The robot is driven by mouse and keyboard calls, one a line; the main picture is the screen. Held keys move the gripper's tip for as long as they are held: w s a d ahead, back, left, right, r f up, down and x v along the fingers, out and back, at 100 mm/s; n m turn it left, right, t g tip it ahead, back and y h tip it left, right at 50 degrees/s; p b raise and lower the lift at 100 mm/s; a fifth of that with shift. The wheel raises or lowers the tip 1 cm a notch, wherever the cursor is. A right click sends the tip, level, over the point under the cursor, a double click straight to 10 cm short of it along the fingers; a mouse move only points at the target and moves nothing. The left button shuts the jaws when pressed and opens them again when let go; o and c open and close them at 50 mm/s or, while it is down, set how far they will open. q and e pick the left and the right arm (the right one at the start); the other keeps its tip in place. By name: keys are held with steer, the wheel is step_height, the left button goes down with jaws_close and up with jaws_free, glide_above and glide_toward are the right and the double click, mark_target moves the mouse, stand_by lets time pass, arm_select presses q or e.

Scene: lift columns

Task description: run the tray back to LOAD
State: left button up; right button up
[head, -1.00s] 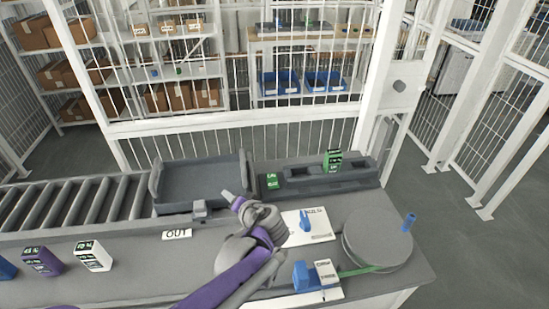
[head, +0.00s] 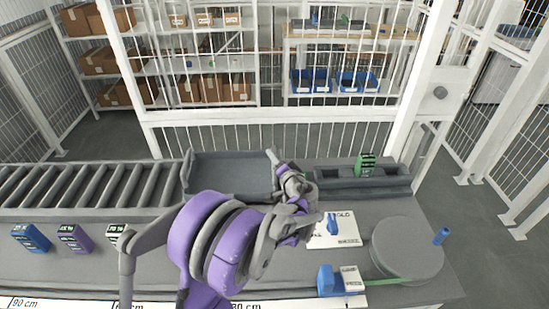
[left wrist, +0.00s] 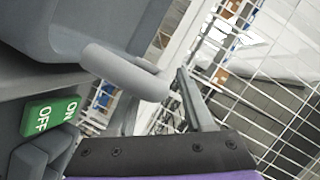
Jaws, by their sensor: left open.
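The dark grey tray (head: 228,165) is a shallow open box at the right end of the roller conveyor (head: 85,186). It looks empty. My left gripper (head: 284,168) is at the tray's right side, partly hidden by its own wrist. In the left wrist view my left gripper (left wrist: 163,105) is open, its two dark fingers near a rounded light grey bar (left wrist: 122,72) beside a large grey body. I cannot tell whether they touch the bar. A green ON/OFF block (left wrist: 50,115) is at the left there. No LOAD mark is readable. My right gripper is not in view.
Blue (head: 30,238), purple (head: 75,238) and white blocks stand on the front bench left of my arm. A grey holder (head: 340,181) with a green block (head: 366,165) is right of the tray. A round turntable (head: 407,248) is at the right. White fencing (head: 290,137) stands behind.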

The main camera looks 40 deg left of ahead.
arm_select(q)
steer(key=shift+w+a+f, duration=0.15)
steer(key=shift+w+a, duration=0.1)
steer(key=shift+a, duration=0.2)
jaws_close()
stand_by(1.2)
